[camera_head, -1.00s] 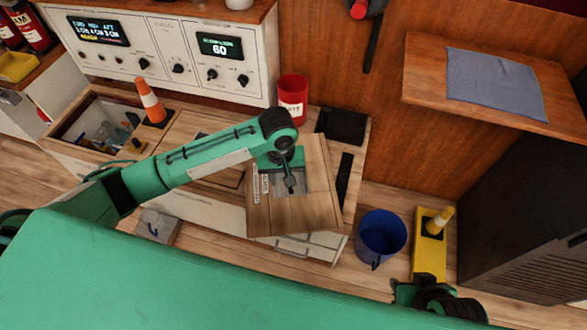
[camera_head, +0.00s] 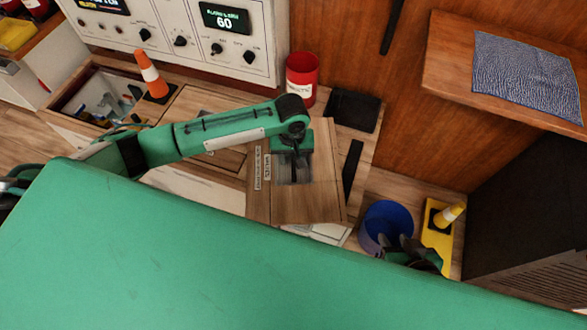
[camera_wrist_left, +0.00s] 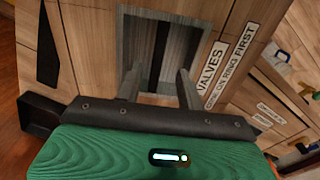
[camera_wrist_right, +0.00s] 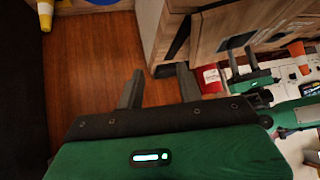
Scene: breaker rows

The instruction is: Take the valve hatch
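The valve hatch (camera_head: 308,205) is a wooden panel on top of the low cabinet, with white labels and a grey recess. In the left wrist view, its label (camera_wrist_left: 210,68) reads VALVES, beside the recess (camera_wrist_left: 165,45). My left gripper (camera_head: 290,172) is over the recess. Its two fingers (camera_wrist_left: 158,68) are spread apart and reach toward the recess; whether they touch it I cannot tell. The hatch also shows in the right wrist view (camera_wrist_right: 280,15). My right gripper (camera_wrist_right: 160,70) is open and empty, above the floor near the blue bucket in the head view.
A red can (camera_head: 302,75) and black tray (camera_head: 353,110) stand behind the hatch. An orange cone (camera_head: 151,75) is further left. A blue bucket (camera_head: 378,218) and yellow stand (camera_head: 437,237) are on the floor at right. A wooden shelf (camera_head: 450,75) juts out above.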

